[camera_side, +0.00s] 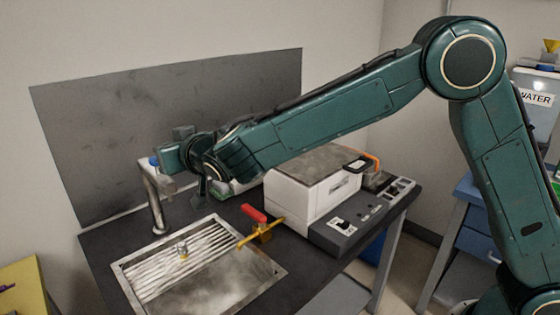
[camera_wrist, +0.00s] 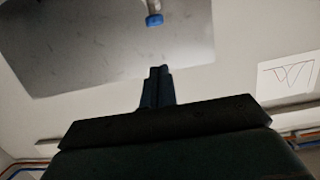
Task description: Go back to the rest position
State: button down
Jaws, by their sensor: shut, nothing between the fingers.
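My gripper (camera_wrist: 159,73) is shut with nothing between its fingers. In the wrist view its fingertips point toward the grey wall panel (camera_wrist: 100,45). In the side view the end of my arm is stretched to the left, above the back of the dark table near the tap; the fingers are hard to make out there. The metal sink (camera_side: 128,285) lies below and in front of it, with a small object (camera_side: 183,252) in its ribbed part.
A white machine (camera_side: 300,197) with a grey control strip stands right of the sink, under my forearm. A red-handled valve (camera_side: 262,226) sits at the sink's right edge. A metal tap (camera_side: 155,205) rises behind the sink. A blue drawer unit (camera_side: 470,225) stands at the right.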

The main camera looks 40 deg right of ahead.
jog(key=s+d+r+m+g+h, duration=0.1)
jog(key=s+d+r+g, duration=0.1)
jog(key=s+d, duration=0.65)
jog(key=s+d+r+g, duration=0.3)
jog(key=s+d, duration=0.4)
jog(key=d, duration=0.3)
jog(key=s+d+f+g, duration=0.2)
jog(key=s+f, duration=0.1)
jog(key=s, duration=1)
jog(key=s+d+f+n+g+y, duration=0.1)
jog(key=s+d+f+g, duration=0.1)
jog(key=s, duration=1.1)
jog(key=shift+s+d+f+g, duration=0.2)
jog(key=shift+d+f+g, duration=0.1)
jog(key=shift+d+f, duration=0.45)
